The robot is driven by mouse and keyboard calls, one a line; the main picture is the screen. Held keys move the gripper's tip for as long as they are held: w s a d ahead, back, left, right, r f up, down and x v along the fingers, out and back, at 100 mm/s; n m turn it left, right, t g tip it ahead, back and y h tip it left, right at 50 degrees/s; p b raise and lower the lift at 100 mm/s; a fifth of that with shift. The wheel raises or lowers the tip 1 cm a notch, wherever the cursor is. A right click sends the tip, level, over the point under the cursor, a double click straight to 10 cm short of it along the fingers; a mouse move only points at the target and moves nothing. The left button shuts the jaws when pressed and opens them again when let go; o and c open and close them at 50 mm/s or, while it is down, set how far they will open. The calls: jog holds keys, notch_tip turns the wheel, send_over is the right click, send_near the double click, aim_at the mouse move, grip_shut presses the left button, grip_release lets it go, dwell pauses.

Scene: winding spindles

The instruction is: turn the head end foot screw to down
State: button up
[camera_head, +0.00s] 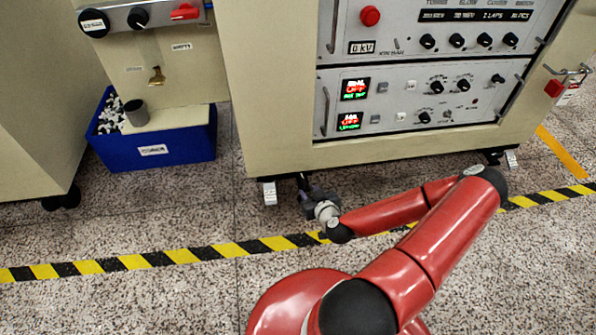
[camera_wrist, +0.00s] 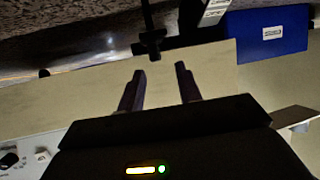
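A dark foot screw (camera_wrist: 150,38) shows at the top of the wrist view, a thin upright rod with a wider cross-piece, under the cabinet's lower edge. A pale tag (camera_wrist: 213,12) with unreadable print is beside it. My gripper (camera_wrist: 160,69) is open, its two dark fingers apart and empty, pointing towards the screw with a gap left. In the head view my gripper (camera_head: 318,198) is low by the cabinet's near left corner, partly covering the foot there. A pale tag (camera_head: 269,193) stands left of it. Another foot (camera_head: 494,157) is at the right corner.
The beige cabinet (camera_head: 240,100) carries control panels above the feet. A blue bin (camera_head: 190,150) stands on the floor to the left and shows in the wrist view (camera_wrist: 268,35). Yellow-black tape (camera_head: 190,255) crosses the open speckled floor in front.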

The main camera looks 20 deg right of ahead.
aim_at(304, 180)
jog(key=shift+h, duration=0.3)
jog(key=x, duration=0.2)
jog(key=b+x, duration=0.1)
jog(key=x, duration=0.5)
jog(key=shift+w+d+r, duration=0.15)
jog(key=shift+d+r, duration=0.1)
jog(key=shift+r, duration=0.15)
jog(key=shift+c, duration=0.4)
grip_shut()
